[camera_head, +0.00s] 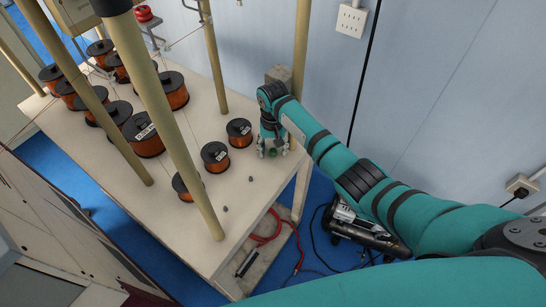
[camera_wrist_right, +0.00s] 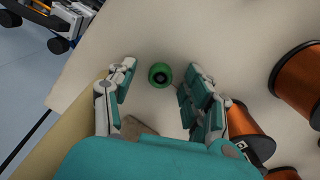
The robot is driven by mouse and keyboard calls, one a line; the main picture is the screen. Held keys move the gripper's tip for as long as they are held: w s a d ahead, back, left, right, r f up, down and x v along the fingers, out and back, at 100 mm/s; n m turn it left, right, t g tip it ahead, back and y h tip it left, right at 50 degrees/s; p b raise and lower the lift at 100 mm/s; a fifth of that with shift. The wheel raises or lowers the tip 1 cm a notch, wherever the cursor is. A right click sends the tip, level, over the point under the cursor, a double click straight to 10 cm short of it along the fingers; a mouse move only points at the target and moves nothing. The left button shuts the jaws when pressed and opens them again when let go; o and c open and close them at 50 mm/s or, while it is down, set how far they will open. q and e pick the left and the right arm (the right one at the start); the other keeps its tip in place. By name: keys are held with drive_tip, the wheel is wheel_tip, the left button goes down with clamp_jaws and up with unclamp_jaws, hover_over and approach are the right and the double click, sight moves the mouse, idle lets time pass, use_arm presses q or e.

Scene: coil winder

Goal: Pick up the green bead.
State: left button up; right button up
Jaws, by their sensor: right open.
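The green bead (camera_wrist_right: 160,75) stands on the tabletop with its dark hole showing, in the right wrist view. It lies between the tips of my right gripper (camera_wrist_right: 157,84), with a gap on each side, nearer to the finger on the right of the picture. The fingers are open and hold nothing. In the head view my right gripper (camera_head: 272,152) points down at the right edge of the table, and a small green bit of the bead (camera_head: 272,153) shows between the fingers. My left gripper is not in view.
Copper wire spools (camera_head: 239,132) stand close to the left of my right gripper, and more (camera_head: 143,136) stand farther left. Wooden posts (camera_head: 170,120) rise from the table (camera_head: 190,215). Two small grey pieces (camera_head: 225,209) lie near the front. A blue wall is behind.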

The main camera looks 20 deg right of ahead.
drive_tip(key=shift+r, duration=0.1)
drive_tip(key=shift+c, duration=0.7)
drive_tip(key=c, duration=0.6)
drive_tip(key=shift+c, duration=0.2)
drive_tip(key=shift+r, duration=0.55)
wheel_tip(320, 180, up, 2)
drive_tip(key=shift+r, duration=0.25)
drive_tip(key=s+d, duration=0.2)
drive_tip(key=s, duration=0.5)
drive_tip(key=s+d+r, duration=0.1)
drive_tip(key=s+d, duration=0.2)
drive_tip(key=s, duration=0.5)
drive_tip(key=shift+d+r+b, duration=0.15)
drive_tip(key=shift+d+b, duration=0.05)
drive_tip(key=shift+b, duration=0.25)
